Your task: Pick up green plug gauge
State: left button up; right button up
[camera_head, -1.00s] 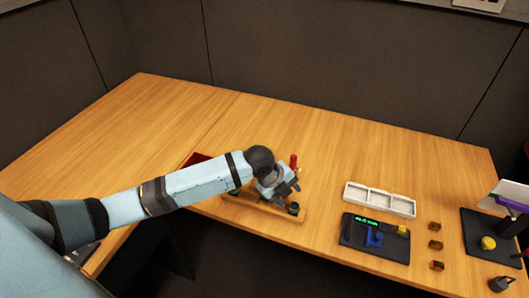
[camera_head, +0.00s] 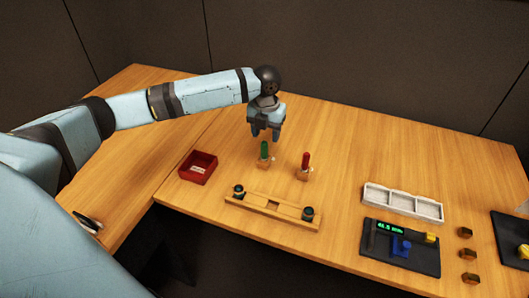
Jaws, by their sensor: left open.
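The green plug gauge (camera_head: 264,149) stands upright in a small wooden block on the table, left of a red plug gauge (camera_head: 306,160) in a similar block. My left gripper (camera_head: 265,137) points down just above the green gauge in the picture, with its fingers apart and nothing seen between them. I cannot tell whether the fingers touch the green top. My right gripper is not in view.
A red box (camera_head: 199,167) stands at the left. A wooden rack (camera_head: 259,209) with two black-topped pieces lies in front. At the right are a white tray (camera_head: 402,203), a dark gauge device (camera_head: 377,258) and several small brown blocks. The table behind is clear.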

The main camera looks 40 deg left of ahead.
aim_at(264, 142)
pick_arm(q)
jog(key=f, duration=0.4)
jog(key=a+f, duration=0.1)
jog(key=f, duration=0.2)
jog(key=shift+f, duration=0.1)
jog(key=shift+d, duration=0.1)
grip_shut()
